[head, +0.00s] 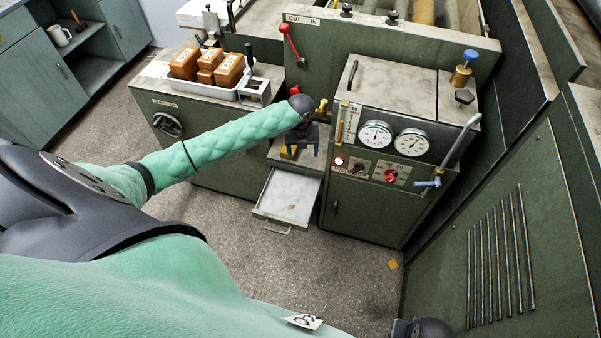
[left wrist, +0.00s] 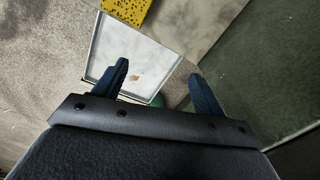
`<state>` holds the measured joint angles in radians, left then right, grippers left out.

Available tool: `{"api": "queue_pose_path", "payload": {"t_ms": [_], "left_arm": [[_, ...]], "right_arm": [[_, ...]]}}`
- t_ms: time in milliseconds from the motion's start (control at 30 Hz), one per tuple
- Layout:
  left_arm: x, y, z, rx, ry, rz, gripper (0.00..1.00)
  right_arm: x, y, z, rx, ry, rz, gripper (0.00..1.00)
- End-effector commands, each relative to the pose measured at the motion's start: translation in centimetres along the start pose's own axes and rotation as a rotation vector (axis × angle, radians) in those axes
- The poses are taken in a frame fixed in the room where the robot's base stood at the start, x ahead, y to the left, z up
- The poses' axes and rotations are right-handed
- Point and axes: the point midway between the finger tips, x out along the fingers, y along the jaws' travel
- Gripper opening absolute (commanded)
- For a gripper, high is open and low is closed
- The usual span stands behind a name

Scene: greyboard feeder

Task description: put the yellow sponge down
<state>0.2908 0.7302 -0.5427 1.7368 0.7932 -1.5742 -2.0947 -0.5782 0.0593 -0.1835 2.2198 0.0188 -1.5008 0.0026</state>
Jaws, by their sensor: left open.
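The yellow sponge (head: 288,152) lies on the small ledge (head: 283,161) above the open drawer, partly hidden by my left gripper in the head view. In the left wrist view the sponge (left wrist: 124,9), yellow with dark specks, is cut off by the top edge. It lies on the pale ledge surface (left wrist: 180,22), outside the jaws. My left gripper (head: 301,143) is beside the sponge; its dark blue fingers stand apart with nothing between them in the left wrist view (left wrist: 158,72).
The open drawer (head: 287,196) juts out below the ledge. To the right stands a green cabinet with gauges (head: 376,134) and a lever (head: 460,150). A tray (head: 215,90) with brown blocks is on the left bench. A small yellow square (head: 393,264) lies on the floor.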

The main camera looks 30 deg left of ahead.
Motion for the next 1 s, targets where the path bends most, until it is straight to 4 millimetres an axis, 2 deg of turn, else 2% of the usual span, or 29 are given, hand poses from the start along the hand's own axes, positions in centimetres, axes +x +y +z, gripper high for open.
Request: {"api": "queue_pose_path", "payload": {"t_ms": [33,200,500,767,1000], "left_arm": [[1.4,-1.0,-2.5,-0.064,0.01,-0.014,0.71],[4.7,-3.3,-9.2,-0.337,0.02,-0.053,0.71],[8.1,-5.4,-20.9,-0.903,0.063,-0.113,0.71],[8.9,-4.8,-29.7,-1.459,0.108,-0.139,0.71],[8.5,-2.4,-36.3,-1.997,0.124,-0.133,0.71]], "right_arm": [[0.0,0.0,0.0,0.0,0.0,0.0,0.0],[0.0,0.0,0.1,-0.001,-0.001,0.0,0.0],[0.1,0.0,0.1,-0.001,-0.002,0.001,0.0],[0.1,0.0,0.0,0.0,-0.002,0.0,0.0],[0.1,0.0,0.0,0.001,-0.001,-0.001,0.0]]}}
